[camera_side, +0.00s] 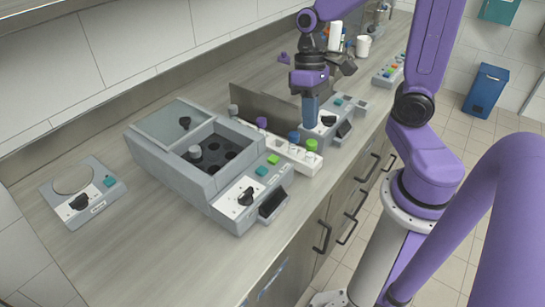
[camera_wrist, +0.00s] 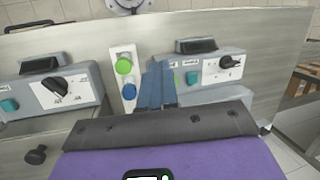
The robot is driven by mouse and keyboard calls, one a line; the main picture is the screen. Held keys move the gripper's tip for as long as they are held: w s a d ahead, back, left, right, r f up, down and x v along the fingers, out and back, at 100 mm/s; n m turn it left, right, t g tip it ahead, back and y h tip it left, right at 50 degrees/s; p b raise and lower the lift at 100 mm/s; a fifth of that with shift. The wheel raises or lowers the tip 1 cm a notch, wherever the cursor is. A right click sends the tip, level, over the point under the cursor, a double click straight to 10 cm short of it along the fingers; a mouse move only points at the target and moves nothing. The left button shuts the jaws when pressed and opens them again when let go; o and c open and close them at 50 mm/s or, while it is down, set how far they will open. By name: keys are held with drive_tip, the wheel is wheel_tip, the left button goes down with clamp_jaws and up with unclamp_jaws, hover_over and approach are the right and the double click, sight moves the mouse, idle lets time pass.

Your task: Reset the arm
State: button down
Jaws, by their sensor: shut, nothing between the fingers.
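My arm is purple with dark joints. My gripper (camera_side: 310,112) points down, with its blue fingers shut and empty. It is above the back part of the counter, by a grey control unit (camera_side: 345,108) with a black dial. In the wrist view the blue fingers (camera_wrist: 157,85) are together in front of a white strip with a green knob (camera_wrist: 124,66) and a blue knob (camera_wrist: 129,91). I cannot tell whether the fingertips touch anything.
A grey machine (camera_side: 165,165) with dark round wells stands mid-counter. A white strip (camera_side: 285,148) with coloured knobs is beside it. A small dial unit (camera_side: 100,208) is at left. A white cup (camera_side: 363,46) stands far back. A blue bin (camera_side: 486,90) is on the floor.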

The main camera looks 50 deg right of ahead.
drive_tip(key=s+a+r+n+t+h, duration=0.1)
drive_tip(key=s+a+n, duration=0.4)
drive_tip(key=s+n, duration=0.6)
drive_tip(key=shift+a+t+h, duration=0.15)
drive_tip(key=shift+t+h, duration=0.35)
drive_tip(key=shift+t, duration=0.3)
drive_tip(key=shift+s+r, duration=0.1)
